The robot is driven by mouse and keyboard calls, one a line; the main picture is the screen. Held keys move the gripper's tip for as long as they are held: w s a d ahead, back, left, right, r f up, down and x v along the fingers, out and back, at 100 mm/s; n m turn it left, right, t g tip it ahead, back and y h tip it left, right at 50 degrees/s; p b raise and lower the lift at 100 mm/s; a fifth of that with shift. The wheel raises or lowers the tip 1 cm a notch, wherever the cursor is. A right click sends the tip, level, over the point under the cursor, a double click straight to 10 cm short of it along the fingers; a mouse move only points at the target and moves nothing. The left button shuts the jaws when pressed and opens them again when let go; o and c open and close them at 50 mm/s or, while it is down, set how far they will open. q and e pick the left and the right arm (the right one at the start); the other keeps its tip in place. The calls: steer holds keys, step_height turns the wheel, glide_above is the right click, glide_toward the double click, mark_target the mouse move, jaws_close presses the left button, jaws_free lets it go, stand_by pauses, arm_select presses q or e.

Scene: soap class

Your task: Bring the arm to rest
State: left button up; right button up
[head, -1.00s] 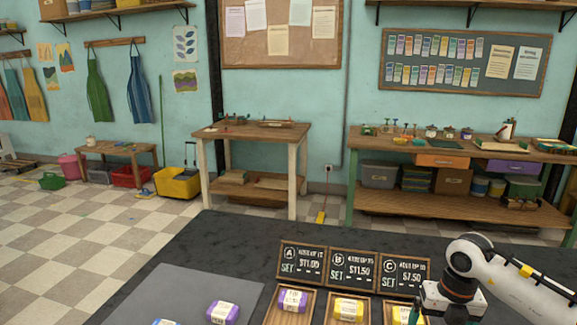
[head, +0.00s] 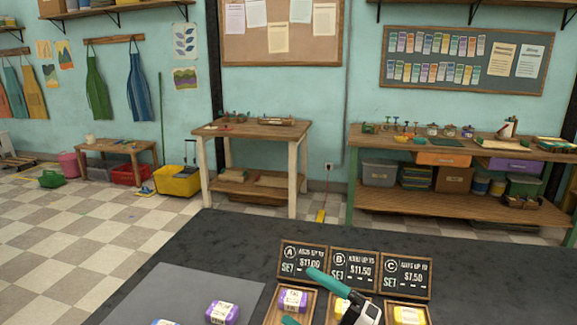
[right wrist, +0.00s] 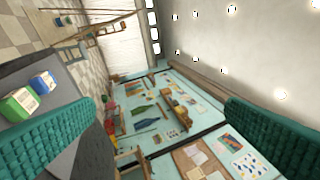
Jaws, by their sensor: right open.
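My right gripper (head: 301,297) is at the lower middle of the head view, over the trays in front of the price signs. Its teal fingers stand wide apart with nothing between them; they also show at both sides of the right wrist view (right wrist: 165,128). One finger crosses in front of the middle tray and partly hides the yellow soap there. A purple soap (head: 292,301) sits in the left tray and a yellow soap (head: 408,316) in the right tray. My left gripper is not in view.
Three price signs, A (head: 302,258), B (head: 353,268) and C (head: 403,276), stand behind the trays on the dark table (head: 225,236). A purple soap (head: 222,312) and a blue soap (head: 165,322) lie on the grey mat (head: 200,285). The table's far left part is clear.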

steer(key=w+d+f+m+t+h, duration=0.1)
steer(key=d+f+m+t+h, duration=0.3)
steer(key=m+h, duration=0.4)
steer(key=d+f+m+t+h, duration=0.2)
steer(key=d+m+t+h, duration=0.3)
steer(key=m, duration=0.4)
steer(key=s+d+f+m+g+h, duration=0.5)
steer(key=d+f+g, duration=0.1)
steer(key=d+f, duration=0.15)
steer(key=s+f+m+g, duration=0.1)
steer(key=s+f+g, duration=0.5)
steer(key=s, duration=0.4)
steer(key=s+f+m+g, duration=0.2)
steer(key=s+f+g, duration=0.4)
steer(key=s, duration=0.4)
steer(key=s+f+p+x, duration=0.1)
steer(key=s+x, duration=0.1)
steer(key=x, duration=1)
steer(key=s+p+x, duration=0.1)
steer(key=s+x, duration=0.2)
steer(key=x, duration=0.8)
steer(key=s+d+f, duration=0.2)
steer(key=s+f, duration=0.6)
steer(key=s+d+f+g, duration=0.1)
steer(key=s+d+f, duration=0.1)
steer(key=s+f, duration=0.6)
steer(key=shift+s+f+n+p, duration=0.25)
steer(key=shift+s+n+p, duration=0.15)
steer(key=shift+s, duration=0.05)
